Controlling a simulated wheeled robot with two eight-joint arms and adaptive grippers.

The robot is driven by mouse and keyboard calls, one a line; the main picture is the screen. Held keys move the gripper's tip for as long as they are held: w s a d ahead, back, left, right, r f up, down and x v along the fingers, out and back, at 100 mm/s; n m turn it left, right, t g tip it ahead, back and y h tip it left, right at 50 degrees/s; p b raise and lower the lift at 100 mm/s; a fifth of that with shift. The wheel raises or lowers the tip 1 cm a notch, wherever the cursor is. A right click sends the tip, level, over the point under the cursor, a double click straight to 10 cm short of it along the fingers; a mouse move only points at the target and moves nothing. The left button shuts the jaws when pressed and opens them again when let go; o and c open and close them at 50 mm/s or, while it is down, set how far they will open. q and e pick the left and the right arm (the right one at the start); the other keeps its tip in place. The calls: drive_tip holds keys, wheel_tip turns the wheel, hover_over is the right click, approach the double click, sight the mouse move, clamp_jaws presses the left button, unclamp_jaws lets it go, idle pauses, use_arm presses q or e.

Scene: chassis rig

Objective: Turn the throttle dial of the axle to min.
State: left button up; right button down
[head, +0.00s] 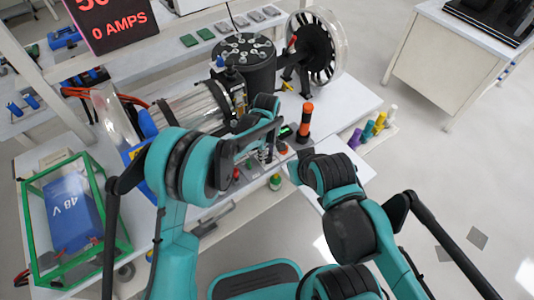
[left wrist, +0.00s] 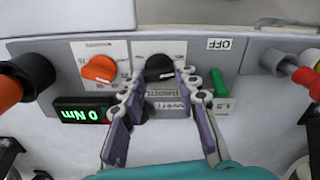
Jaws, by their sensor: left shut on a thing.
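The black throttle dial (left wrist: 160,66) sits in the middle of the grey control panel (left wrist: 240,60) in the left wrist view. My left gripper (left wrist: 160,76) has a fingertip on each side of the dial and is shut on it. The label below the dial is partly covered and too small to read. In the head view my left gripper (head: 264,138) reaches the bench front, and the arm hides most of the panel. My right gripper is not visible; only my right arm shows.
An orange dial (left wrist: 99,69) sits beside the black dial, above a display (left wrist: 82,112) reading 0 Nm. A green switch (left wrist: 219,82) and a red handle (left wrist: 304,76) are at the right. An orange-black handle (head: 305,120) stands upright on the bench.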

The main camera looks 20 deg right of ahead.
sight(267, 156)
use_arm(q)
drive_tip(key=shift+n, duration=1.7)
drive_tip(key=o, duration=1.2)
drive_tip(key=shift+c, duration=0.2)
wheel_tip(267, 156, up, 12)
drive_tip(key=shift+s+f, duration=0.1)
